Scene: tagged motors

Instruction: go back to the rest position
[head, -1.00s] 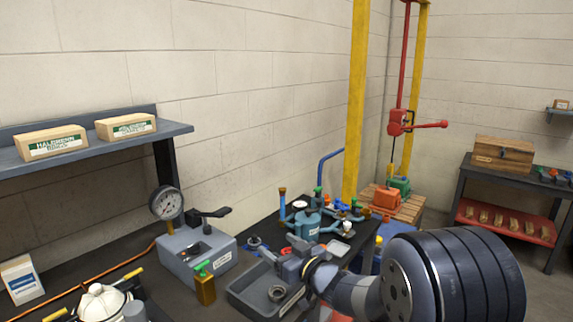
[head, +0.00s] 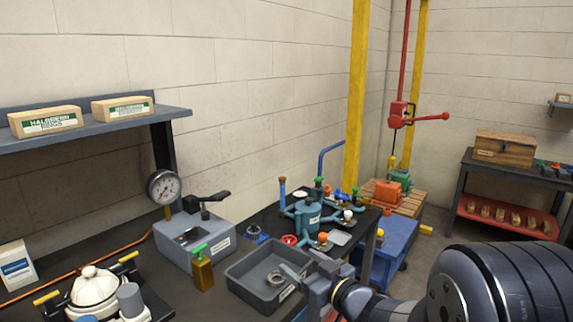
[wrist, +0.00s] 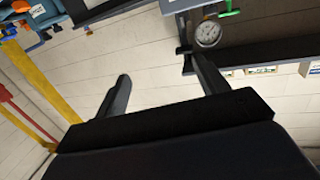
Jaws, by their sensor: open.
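My gripper (head: 299,262) shows in the head view at the lower middle, beside and partly in front of the right end of a grey tray (head: 245,289). In the wrist view its two fingers (wrist: 158,66) stand wide apart with nothing between them, so it is open and empty. A metal ring (head: 275,278) lies in the tray, apart from the fingers. My dark arm fills the lower right of the head view and hides part of the floor and the bench's right side.
A teal pump assembly (head: 308,216) with coloured valves is behind. A blue cart (head: 392,243) stands right of the bench. A white-lidded pot (head: 92,287) is at lower left.

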